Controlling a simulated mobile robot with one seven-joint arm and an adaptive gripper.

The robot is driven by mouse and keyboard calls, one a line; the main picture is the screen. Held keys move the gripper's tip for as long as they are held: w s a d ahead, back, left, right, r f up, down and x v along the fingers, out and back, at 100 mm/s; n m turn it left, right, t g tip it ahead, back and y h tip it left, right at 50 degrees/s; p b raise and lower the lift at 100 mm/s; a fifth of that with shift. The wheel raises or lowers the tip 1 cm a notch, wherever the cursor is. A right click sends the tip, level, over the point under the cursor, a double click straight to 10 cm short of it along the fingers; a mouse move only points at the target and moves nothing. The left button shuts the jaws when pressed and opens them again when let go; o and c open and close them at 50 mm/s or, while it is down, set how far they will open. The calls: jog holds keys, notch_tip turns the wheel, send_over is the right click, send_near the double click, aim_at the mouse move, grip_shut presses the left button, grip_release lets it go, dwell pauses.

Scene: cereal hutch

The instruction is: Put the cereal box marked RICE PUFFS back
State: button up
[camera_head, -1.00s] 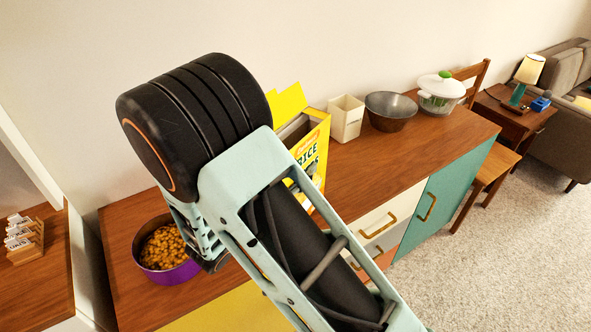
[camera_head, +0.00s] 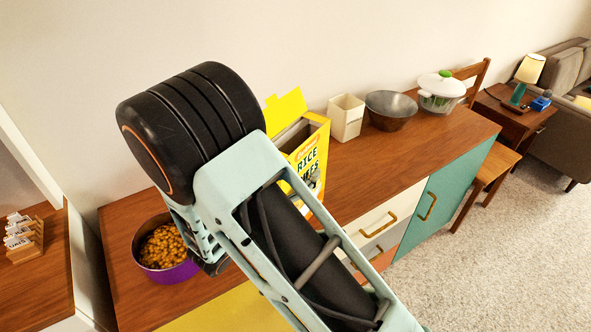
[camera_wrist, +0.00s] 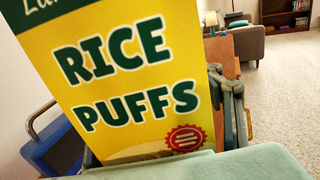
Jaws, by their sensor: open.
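The yellow RICE PUFFS box (camera_head: 308,156) stands upright on the wooden counter with its top flap raised. My arm hides part of its left side and base in the head view. In the wrist view the front of the box (camera_wrist: 130,75) fills the left and middle of the picture, very close. My gripper (camera_wrist: 140,125) is open, with one finger showing at each side of the box. I cannot tell whether either finger touches it. My arm hides most of the gripper in the head view.
A purple bowl of cereal (camera_head: 168,250) stands to the left of my arm. A cream container (camera_head: 346,117), a metal bowl (camera_head: 391,110) and a lidded white pot (camera_head: 440,92) stand right of the box. The counter (camera_head: 375,160) is clear in front of them.

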jog(key=v, duration=1.2)
jog(key=shift+b, duration=0.45)
jog(key=shift+r, duration=0.1)
